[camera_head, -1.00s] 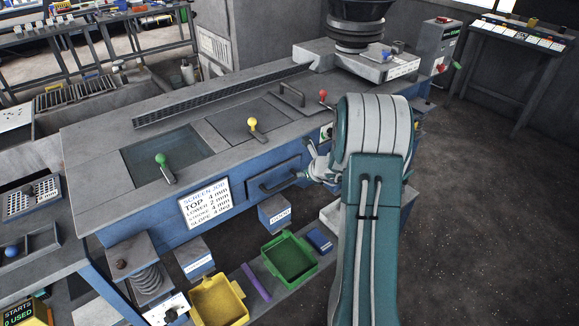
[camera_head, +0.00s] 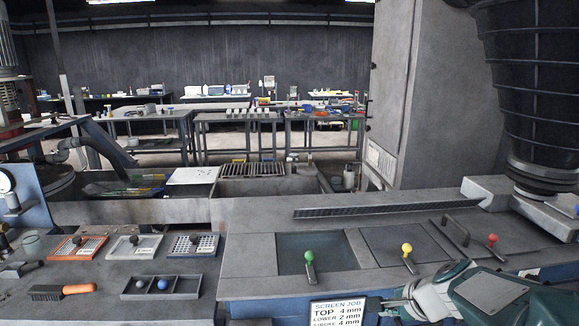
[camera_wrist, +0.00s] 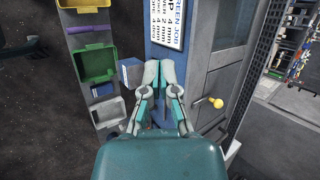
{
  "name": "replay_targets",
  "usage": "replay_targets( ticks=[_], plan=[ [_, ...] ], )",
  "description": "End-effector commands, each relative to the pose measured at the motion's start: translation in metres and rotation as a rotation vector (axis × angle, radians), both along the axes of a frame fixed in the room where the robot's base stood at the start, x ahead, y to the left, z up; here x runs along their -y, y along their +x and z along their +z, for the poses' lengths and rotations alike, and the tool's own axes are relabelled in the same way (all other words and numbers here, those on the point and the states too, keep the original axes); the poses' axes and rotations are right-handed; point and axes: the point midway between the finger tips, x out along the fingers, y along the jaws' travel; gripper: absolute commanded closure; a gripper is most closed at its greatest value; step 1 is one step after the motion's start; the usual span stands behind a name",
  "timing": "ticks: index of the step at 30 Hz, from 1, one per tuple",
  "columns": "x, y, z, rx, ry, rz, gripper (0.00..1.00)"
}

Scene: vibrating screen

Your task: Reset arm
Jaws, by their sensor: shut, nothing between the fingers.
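My arm reaches in from the lower right corner of the head view, and my gripper (camera_head: 393,303) is beside the SCREEN JOB sign (camera_head: 337,312). In the wrist view my gripper (camera_wrist: 158,66) is shut and empty, its fingertips pointing toward the blue front of the screen machine, just below the sign (camera_wrist: 168,22). I cannot tell whether the fingers touch the front. The machine's top (camera_head: 245,262) carries a green-knobbed lever (camera_head: 309,261), a yellow-knobbed lever (camera_head: 408,255) and a red-knobbed lever (camera_head: 491,246).
In the wrist view a green bin (camera_wrist: 92,53), a white bin (camera_wrist: 103,112) and a blue box (camera_wrist: 131,75) sit left of my gripper. A side bench (camera_head: 100,305) at the left holds sieve trays and an orange-handled brush (camera_head: 62,291). A dark hopper (camera_head: 535,80) stands at the right.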

Motion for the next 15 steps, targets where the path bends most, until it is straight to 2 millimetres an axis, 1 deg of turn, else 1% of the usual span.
replay_targets(
  ticks=[1,3,5,6,11,12,15],
  plan=[
    [-0.013,-0.016,0.009,0.021,-0.068,0.091,1.0],
    [-0.025,-0.037,0.017,0.042,-0.167,0.216,1.0],
    [-0.034,-0.056,0.023,0.059,-0.25,0.319,1.0],
    [-0.039,-0.069,0.026,0.071,-0.308,0.387,1.0],
    [-0.05,-0.117,0.034,0.112,-0.54,0.645,1.0],
    [-0.05,-0.129,0.035,0.12,-0.599,0.707,1.0],
    [-0.05,-0.156,0.038,0.14,-0.745,0.85,1.0]
  ],
)
